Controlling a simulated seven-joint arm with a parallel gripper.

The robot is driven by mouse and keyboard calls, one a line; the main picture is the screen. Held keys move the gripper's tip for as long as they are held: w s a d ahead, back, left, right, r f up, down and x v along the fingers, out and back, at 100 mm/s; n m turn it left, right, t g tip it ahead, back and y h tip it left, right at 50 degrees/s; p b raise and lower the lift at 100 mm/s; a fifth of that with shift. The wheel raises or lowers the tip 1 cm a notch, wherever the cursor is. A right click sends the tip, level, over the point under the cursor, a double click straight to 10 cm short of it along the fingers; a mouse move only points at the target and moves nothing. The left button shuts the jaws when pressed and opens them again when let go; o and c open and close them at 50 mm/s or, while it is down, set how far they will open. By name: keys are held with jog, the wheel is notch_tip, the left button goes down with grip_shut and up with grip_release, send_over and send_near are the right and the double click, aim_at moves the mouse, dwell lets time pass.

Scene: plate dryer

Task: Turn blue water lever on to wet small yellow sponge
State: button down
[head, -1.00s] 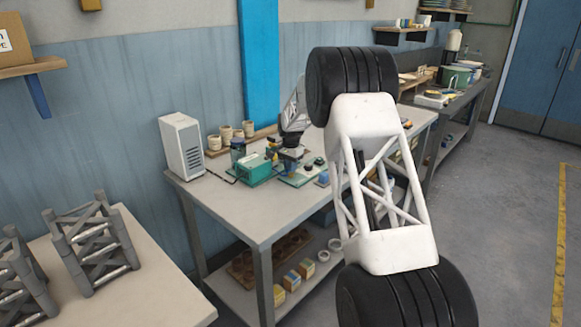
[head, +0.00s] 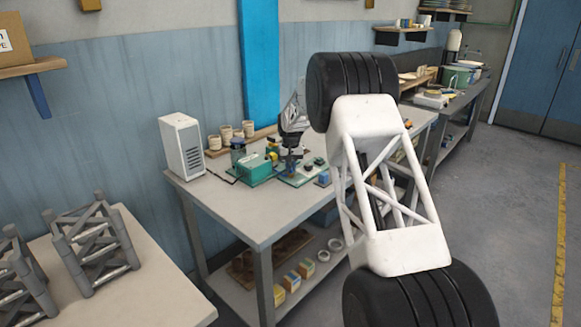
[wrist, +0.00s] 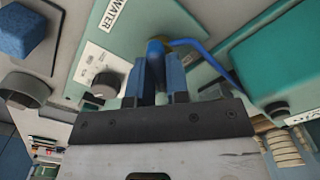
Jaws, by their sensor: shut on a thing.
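My gripper (wrist: 158,82) is shut on the blue water lever (wrist: 156,50), which shows between its fingers in the wrist view. The lever sits beside a white label reading "WATER" (wrist: 113,14) on a green panel. In the head view my gripper (head: 291,158) is low over the small green equipment on the middle workbench. The lever is too small or hidden to make out there. A small yellow patch (head: 272,156) shows beside the gripper; I cannot tell whether it is the sponge.
A blue tube (wrist: 205,52) runs right from near the lever. A dark knob (wrist: 105,84) and a blue block (wrist: 22,28) lie to the left. The green box (head: 254,167) stands close left of the gripper. The workbench's front left (head: 235,210) is clear.

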aim_at(291, 166)
jog(key=n, duration=0.3)
jog(key=shift+n, duration=0.4)
jog(key=n, duration=0.4)
dwell(0.3)
jog(key=c, duration=1.1)
grip_release()
jog(key=shift+r, duration=3.95)
